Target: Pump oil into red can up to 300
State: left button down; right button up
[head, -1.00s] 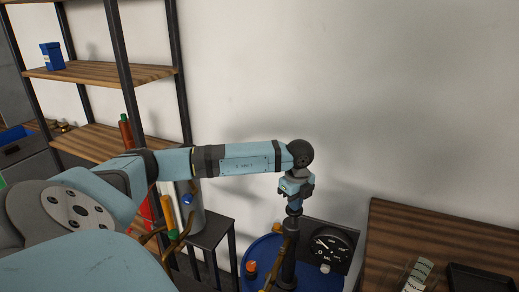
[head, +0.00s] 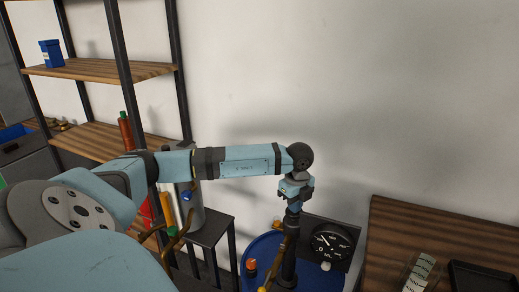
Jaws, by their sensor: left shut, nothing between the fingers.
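My left gripper (head: 293,207) points down at the top of the dark pump post (head: 288,268) on the blue drum (head: 259,248). It is shut with nothing between its fingers; whether the fingertips touch the post, I cannot tell. A brass-coloured lever (head: 290,230) runs along the post just under the gripper. A round black gauge (head: 333,242) with white marks stands behind the drum; its reading is too small to make out. I cannot make out a red can for certain; a red shape (head: 146,212) is partly hidden behind my left arm. My right gripper is not in view.
A wooden table (head: 420,228) with a black tray (head: 490,276) stands at the right. A shelf rack (head: 100,70) at the left holds a blue container (head: 51,54) and a red bottle (head: 126,130). A small dark stand (head: 207,230) is left of the drum.

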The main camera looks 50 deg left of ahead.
pick_arm(q)
jog(key=shift+f, duration=0.3)
jog(key=shift+r, duration=0.1)
notch_tip(320, 180, up, 9)
jog(key=p, duration=0.5)
jog(key=shift+f, duration=0.2)
jog(key=shift+r, duration=0.1)
notch_tip(320, 180, up, 14)
jog(key=shift+f+b, duration=0.2)
jog(key=shift+b, duration=0.25)
